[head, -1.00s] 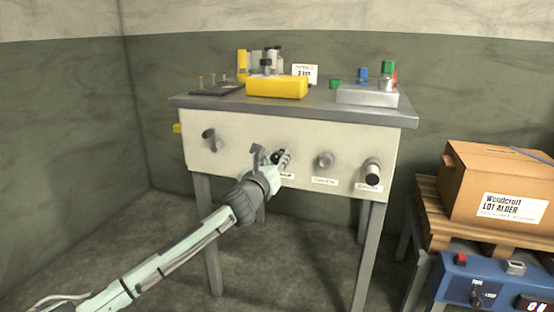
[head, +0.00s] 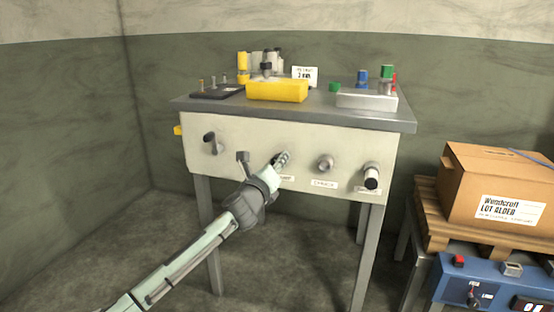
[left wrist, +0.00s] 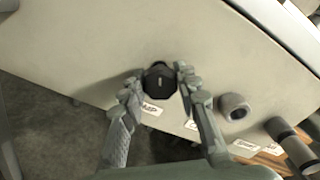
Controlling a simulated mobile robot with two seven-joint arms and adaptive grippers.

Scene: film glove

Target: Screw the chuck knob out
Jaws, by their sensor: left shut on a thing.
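My left gripper (head: 279,161) is at the front panel of the bench, with its fingers around a black faceted knob (left wrist: 160,82). In the left wrist view the fingers (left wrist: 157,84) stand on either side of this knob, shut on it. The label by it (left wrist: 152,107) is partly hidden and seems to end in "MP". The chuck knob appears to be the grey round knob (head: 325,163) to its right, above a label (head: 324,183) that seems to read "CHUCK". This grey knob (left wrist: 234,107) is clear of my fingers. My right gripper is not in view.
A dark-ended cylinder (head: 371,176) sticks out at the panel's right, and a dark lever (head: 211,143) at its left. The bench top (head: 320,108) holds a yellow block (head: 277,90) and a silver box (head: 367,97). A carton (head: 500,186) stands right.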

